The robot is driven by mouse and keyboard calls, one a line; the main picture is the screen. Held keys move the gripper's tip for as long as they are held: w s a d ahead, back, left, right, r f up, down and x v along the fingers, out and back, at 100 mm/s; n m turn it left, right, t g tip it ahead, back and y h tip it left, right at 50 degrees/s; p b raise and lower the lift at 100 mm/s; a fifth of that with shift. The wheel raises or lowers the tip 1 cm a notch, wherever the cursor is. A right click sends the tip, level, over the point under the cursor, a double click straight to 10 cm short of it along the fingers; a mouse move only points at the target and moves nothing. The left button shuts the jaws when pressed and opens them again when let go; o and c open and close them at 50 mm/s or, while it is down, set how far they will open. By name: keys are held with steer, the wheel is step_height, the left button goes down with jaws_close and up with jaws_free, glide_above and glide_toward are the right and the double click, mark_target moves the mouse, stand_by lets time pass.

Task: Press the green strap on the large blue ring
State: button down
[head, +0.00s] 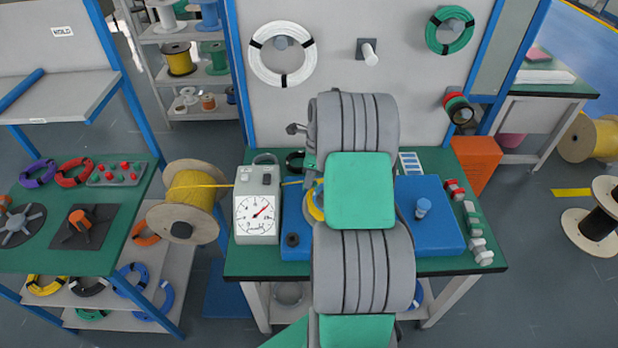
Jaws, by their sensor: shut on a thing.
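My arm's grey and green links stand across the middle of the workbench and hide my gripper, so I cannot see its fingers or what they hold. I cannot make out a large blue ring with a green strap on the bench. A small green piece (309,162) shows at the left edge of my arm, but I cannot tell what it belongs to. Blue rings (131,279) lie on the lower shelf of the left cart, with no green strap that I can make out. A yellow coil (316,205) is partly hidden behind my arm, above the blue machine (298,222).
A grey gauge box (256,208) stands on the green bench (232,262), with yellow wire entering from a spool (190,190). A blue block with a knob (432,215) is to the right. White (256,65) and green (431,40) rings hang on the back panel.

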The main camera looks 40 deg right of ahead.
mark_target(310, 191)
steer(key=shift+f+b, duration=0.65)
steer(key=shift+f, duration=0.75)
steer(key=shift+f, duration=0.6)
steer(key=c, duration=1.3)
jaws_free()
steer(key=shift+r, duration=0.1)
steer(key=shift+r+p, duration=2.25)
steer(key=shift+r, duration=1.75)
